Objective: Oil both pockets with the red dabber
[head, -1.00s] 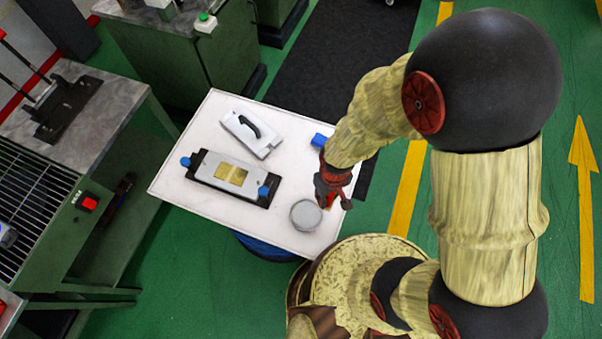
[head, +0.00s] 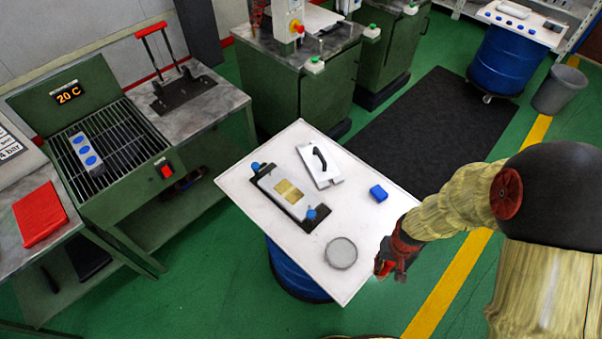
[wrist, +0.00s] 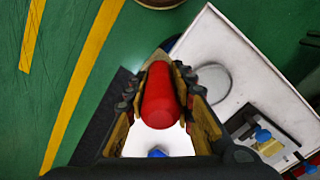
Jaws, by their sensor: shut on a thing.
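My gripper (head: 388,268) is at the right edge of the white table, next to the round grey disc (head: 341,252). In the wrist view my gripper (wrist: 160,92) is shut on the red dabber (wrist: 160,98), whose rounded red body lies between the fingers. The mould plate (head: 269,185) lies on the table in a dark frame with blue knobs, with gold pockets (head: 288,190) in its middle. The dabber is apart from the plate. In the wrist view the gold pockets (wrist: 268,146) show at the lower right. Whether they carry oil I cannot tell.
The white table (head: 245,196) also holds a white plate with a black handle (head: 320,165) and a blue block (head: 378,193). A green grill bench (head: 110,185) with a 20 C display stands at the left.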

